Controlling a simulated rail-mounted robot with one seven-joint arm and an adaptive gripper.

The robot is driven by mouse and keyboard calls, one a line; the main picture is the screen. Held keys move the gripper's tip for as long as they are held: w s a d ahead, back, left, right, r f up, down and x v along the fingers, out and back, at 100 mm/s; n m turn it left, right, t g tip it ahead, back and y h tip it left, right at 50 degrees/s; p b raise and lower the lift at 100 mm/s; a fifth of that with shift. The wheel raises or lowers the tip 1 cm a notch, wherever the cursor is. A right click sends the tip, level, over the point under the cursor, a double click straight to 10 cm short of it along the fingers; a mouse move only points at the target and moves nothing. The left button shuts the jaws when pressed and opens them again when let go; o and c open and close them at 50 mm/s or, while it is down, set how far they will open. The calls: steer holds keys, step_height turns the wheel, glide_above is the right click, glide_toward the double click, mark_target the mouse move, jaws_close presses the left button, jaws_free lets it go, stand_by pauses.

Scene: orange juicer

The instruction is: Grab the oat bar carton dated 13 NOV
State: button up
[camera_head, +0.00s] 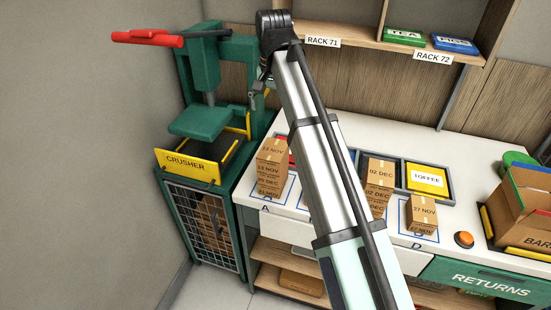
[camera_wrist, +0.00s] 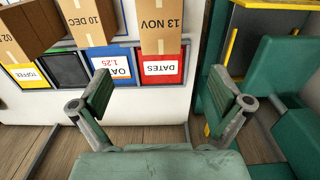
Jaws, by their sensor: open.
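The carton marked 13 NOV (camera_head: 271,150) tops a stack of brown cartons on spot A, at the left of the white counter. It also shows upside down at the top middle of the wrist view (camera_wrist: 160,32). Its taped brown face points toward the camera. My gripper (camera_wrist: 165,92) is open and empty, its two green fingers spread wide. In the wrist view the carton lies beyond the gap between the fingers, apart from them. In the head view my arm hides most of the gripper and spot B.
Cartons marked 10 DEC (camera_wrist: 88,20), 02 DEC (camera_head: 380,172) and 27 NOV (camera_head: 423,212) stand nearby on the counter. Trays labelled DATES (camera_wrist: 160,68) and TOFFEE (camera_head: 427,180) lie behind. The green crusher (camera_head: 200,130) stands left; an open box (camera_head: 525,205) stands right.

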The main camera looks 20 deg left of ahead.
mark_target(273, 149)
step_height(273, 149, down, 11)
steer(key=p, duration=0.2)
steer(key=shift+d+p, duration=0.1)
steer(key=shift+p, duration=0.2)
steer(key=shift+s+f+p, duration=0.15)
steer(key=shift+f+p, duration=0.5)
steer(key=shift+f, duration=0.7)
steer(key=shift+s+f+p, duration=0.1)
steer(key=shift+f+p, duration=0.5)
steer(key=shift+f, duration=0.75)
steer(key=c, duration=1.2)
